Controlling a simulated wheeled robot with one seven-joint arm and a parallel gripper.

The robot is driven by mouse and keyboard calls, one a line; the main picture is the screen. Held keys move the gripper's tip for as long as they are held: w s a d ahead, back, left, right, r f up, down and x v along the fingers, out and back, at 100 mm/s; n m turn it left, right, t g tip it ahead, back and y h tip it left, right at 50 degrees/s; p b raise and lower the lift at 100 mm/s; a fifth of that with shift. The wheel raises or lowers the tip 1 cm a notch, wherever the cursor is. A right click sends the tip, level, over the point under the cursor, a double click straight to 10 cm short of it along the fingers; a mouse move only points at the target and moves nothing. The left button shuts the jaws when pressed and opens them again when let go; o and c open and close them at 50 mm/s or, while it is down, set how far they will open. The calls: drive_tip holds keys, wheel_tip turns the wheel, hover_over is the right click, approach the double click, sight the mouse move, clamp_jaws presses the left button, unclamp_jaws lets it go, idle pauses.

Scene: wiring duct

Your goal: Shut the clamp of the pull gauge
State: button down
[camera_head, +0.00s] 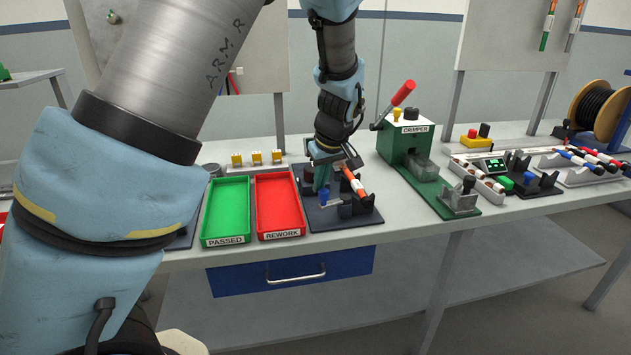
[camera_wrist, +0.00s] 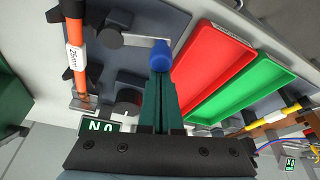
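The pull gauge has a dark base plate (camera_head: 345,219), also in the wrist view (camera_wrist: 130,68), and a small display (camera_wrist: 101,125) that seems to read "0 N". Its clamp has a grey lever arm (camera_wrist: 130,39) ending in a blue knob (camera_wrist: 161,55); the knob also shows in the head view (camera_head: 324,197). An orange cable piece with a white tag (camera_wrist: 76,57) lies along the gauge, near a dark round post (camera_wrist: 107,35). My gripper (camera_wrist: 162,80) points down at the knob, green fingers together. The fingertips are at the knob; whether they touch it is unclear.
Green "PASSED" (camera_head: 226,212) and red "REWORK" (camera_head: 279,207) trays stand left of the gauge, empty. A green crimper (camera_head: 405,141) with a red-handled lever stands to the right. Cable racks (camera_head: 580,170) and a spool (camera_head: 592,106) lie farther right. The bench front edge is close to the gauge.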

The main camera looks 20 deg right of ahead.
sight(324, 192)
drive_tip(key=s+n, duration=0.1)
drive_tip(key=n+p, duration=0.1)
drive_tip(key=shift+s+r+n+y, duration=0.1)
drive_tip(key=shift+s+n+y, duration=0.25)
drive_tip(key=shift+n+y, duration=0.05)
drive_tip(key=n, duration=0.1)
drive_tip(key=s+n+p, duration=0.1)
drive_tip(key=shift+s+d+n+g+y, duration=0.2)
drive_tip(key=shift+n+g+y, duration=0.1)
drive_tip(key=shift+g+y, duration=0.1)
drive_tip(key=shift+s+d+n+y+p, duration=0.15)
drive_tip(key=shift+s+d+n+p, duration=0.05)
drive_tip(key=shift+s+n+p, duration=0.3)
drive_tip(key=shift+s+d+n+y+p, duration=0.15)
drive_tip(key=shift+s+n+p, duration=0.25)
drive_tip(key=shift+n, duration=0.2)
